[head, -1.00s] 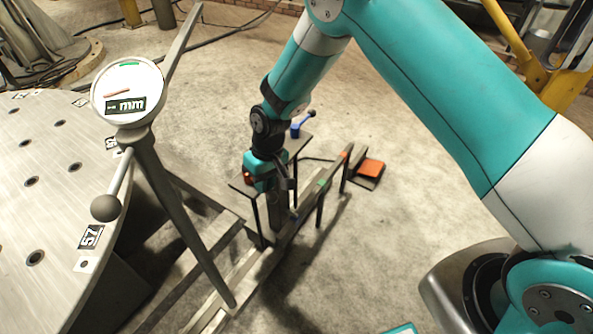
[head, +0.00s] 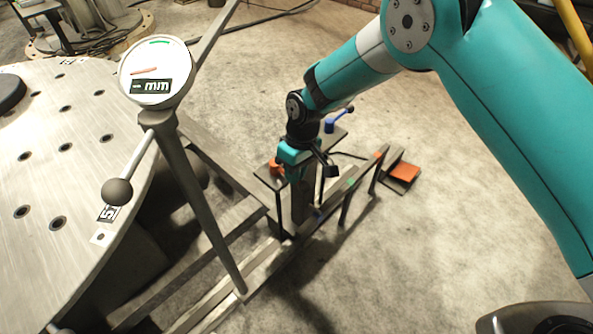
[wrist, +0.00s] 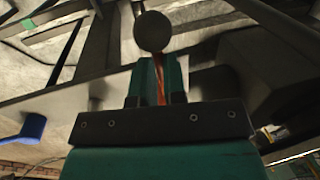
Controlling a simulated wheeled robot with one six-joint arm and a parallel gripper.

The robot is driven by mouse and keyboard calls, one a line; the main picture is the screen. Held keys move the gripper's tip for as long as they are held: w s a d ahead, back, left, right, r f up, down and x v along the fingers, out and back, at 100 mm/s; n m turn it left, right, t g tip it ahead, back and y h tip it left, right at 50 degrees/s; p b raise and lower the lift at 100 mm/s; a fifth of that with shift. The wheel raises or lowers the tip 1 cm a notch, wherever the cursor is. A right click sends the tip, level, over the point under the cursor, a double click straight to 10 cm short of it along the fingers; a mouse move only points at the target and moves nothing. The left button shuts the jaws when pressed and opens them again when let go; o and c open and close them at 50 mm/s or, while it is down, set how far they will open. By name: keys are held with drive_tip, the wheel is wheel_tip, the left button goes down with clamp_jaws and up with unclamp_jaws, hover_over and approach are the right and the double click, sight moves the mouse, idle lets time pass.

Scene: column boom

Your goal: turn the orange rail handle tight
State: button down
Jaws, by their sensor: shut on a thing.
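The orange rail handle (head: 276,166) shows as a small orange part beside my gripper in the head view, at the near end of the rail stand. My gripper (head: 285,169) reaches down to it and is shut on it. In the wrist view an orange strip of the handle (wrist: 160,82) lies between my two fingers (wrist: 157,78). A dark ball (wrist: 152,31) sits just beyond the fingertips, in line with the strip. My wrist and fingers hide most of the handle in the head view, so its exact angle cannot be told.
A blue handle (head: 335,123) stands on a plate behind; it also shows in the wrist view (wrist: 33,128). A round gauge (head: 155,72) with a red needle and green mark stands on a post at left. A large drilled disc (head: 60,150) fills the left. An orange pedal (head: 404,173) lies right of the rail.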

drive_tip(key=c, duration=1.2)
unclamp_jaws()
drive_tip(key=shift+w, duration=0.1)
drive_tip(key=shift+r, duration=0.15)
drive_tip(key=w+r, duration=0.1)
drive_tip(key=r, duration=0.4)
drive_tip(key=d+r+p, duration=0.1)
drive_tip(key=r, duration=0.5)
drive_tip(key=w+d+r, duration=0.1)
drive_tip(key=r, duration=0.5)
drive_tip(key=shift+w+d, duration=0.1)
drive_tip(key=shift+w, duration=0.2)
